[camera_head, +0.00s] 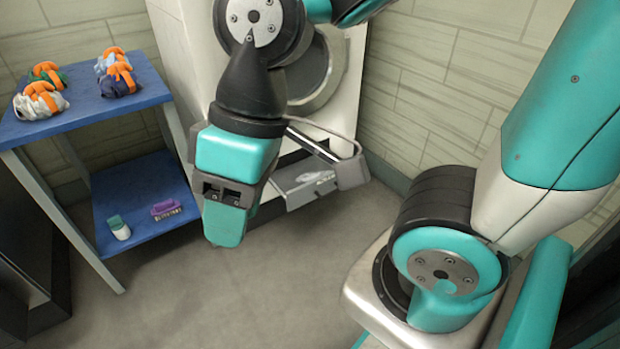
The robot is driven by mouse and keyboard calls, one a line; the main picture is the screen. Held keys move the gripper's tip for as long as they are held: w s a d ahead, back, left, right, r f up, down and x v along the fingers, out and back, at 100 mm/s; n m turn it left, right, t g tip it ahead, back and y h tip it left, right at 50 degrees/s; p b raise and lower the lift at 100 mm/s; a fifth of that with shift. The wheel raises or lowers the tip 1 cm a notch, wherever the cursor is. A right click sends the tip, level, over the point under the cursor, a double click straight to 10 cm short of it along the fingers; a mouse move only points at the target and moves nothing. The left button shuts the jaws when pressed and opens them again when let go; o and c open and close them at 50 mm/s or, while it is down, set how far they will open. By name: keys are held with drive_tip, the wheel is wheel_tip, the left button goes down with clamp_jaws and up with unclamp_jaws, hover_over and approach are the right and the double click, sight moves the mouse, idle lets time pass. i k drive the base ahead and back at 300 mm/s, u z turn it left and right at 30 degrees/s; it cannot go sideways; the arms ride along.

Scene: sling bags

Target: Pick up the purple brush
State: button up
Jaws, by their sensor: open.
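The purple brush (165,207) lies on the blue lower shelf (146,184) of the stand at left, toward its right side. Its dark bristles show along its front edge. My gripper (226,208) hangs to the right of the brush in the picture, in front of the white machine. It is open, and I see nothing held in it. The gripper is apart from the brush in the picture; how far it is in depth I cannot tell. The brush is fully in view.
A small white container with a green top (118,227) stands left of the brush. The blue upper shelf (88,112) holds several orange-strapped bundles (40,101) above the brush. A white machine (190,60) stands behind my gripper. The floor (200,290) in front is clear.

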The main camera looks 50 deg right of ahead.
sight(167, 207)
drive_tip(key=u, duration=0.6)
drive_tip(key=i, duration=1.5)
drive_tip(key=z, duration=0.45)
